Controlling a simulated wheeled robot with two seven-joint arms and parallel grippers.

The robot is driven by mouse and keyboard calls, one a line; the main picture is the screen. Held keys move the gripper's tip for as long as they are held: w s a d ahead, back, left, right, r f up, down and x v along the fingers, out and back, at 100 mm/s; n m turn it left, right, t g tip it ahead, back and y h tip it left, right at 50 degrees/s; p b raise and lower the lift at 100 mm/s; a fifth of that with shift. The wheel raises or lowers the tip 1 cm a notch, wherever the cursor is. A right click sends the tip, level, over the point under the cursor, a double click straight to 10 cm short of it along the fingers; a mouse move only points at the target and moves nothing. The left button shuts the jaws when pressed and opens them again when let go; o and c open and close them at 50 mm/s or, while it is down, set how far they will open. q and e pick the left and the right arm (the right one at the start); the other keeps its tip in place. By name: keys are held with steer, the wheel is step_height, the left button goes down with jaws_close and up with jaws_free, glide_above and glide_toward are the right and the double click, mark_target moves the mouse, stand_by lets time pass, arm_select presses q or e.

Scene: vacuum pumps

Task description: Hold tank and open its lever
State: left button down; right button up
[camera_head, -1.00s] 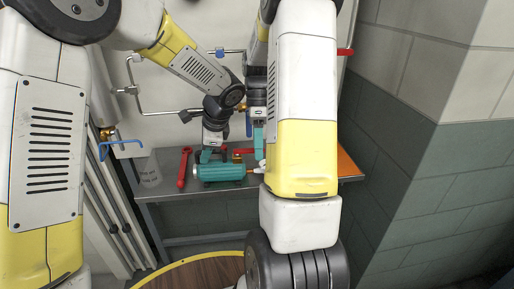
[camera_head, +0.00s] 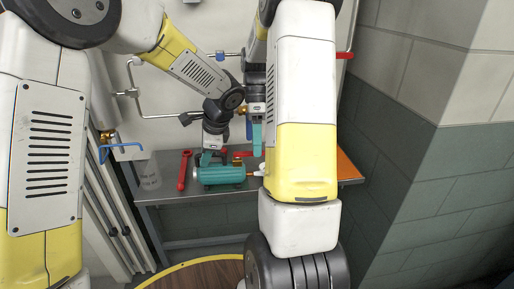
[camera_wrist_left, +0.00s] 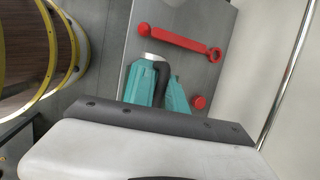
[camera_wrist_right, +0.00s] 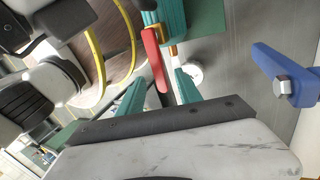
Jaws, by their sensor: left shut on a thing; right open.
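The teal tank (camera_head: 220,175) lies on its side on the metal workbench. My left gripper (camera_head: 213,158) is over its top. In the left wrist view my left gripper (camera_wrist_left: 162,90) is shut on a dark handle part (camera_wrist_left: 162,72) of the tank. In the right wrist view the tank (camera_wrist_right: 172,22) shows at the top, with its red lever (camera_wrist_right: 155,60) sticking out from a brass fitting. My right gripper (camera_wrist_right: 160,90) is open, with the lever near and beyond its fingertips. In the head view my right gripper (camera_head: 257,140) points down beside the tank's right end.
A blue handle with a hex bolt (camera_wrist_right: 288,80) shows in the right wrist view. Pipes (camera_head: 165,114) run along the wall behind.

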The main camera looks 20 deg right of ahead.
arm_select(q)
steer(key=shift+s+a+f, duration=0.1)
steer(key=shift+a+f, duration=0.1)
steer(key=shift+f, duration=0.05)
arm_select(e)
steer(key=v, duration=0.6)
stand_by(0.5)
arm_select(q)
steer(key=c, duration=1.3)
jaws_free()
steer(key=shift+d+r, duration=0.1)
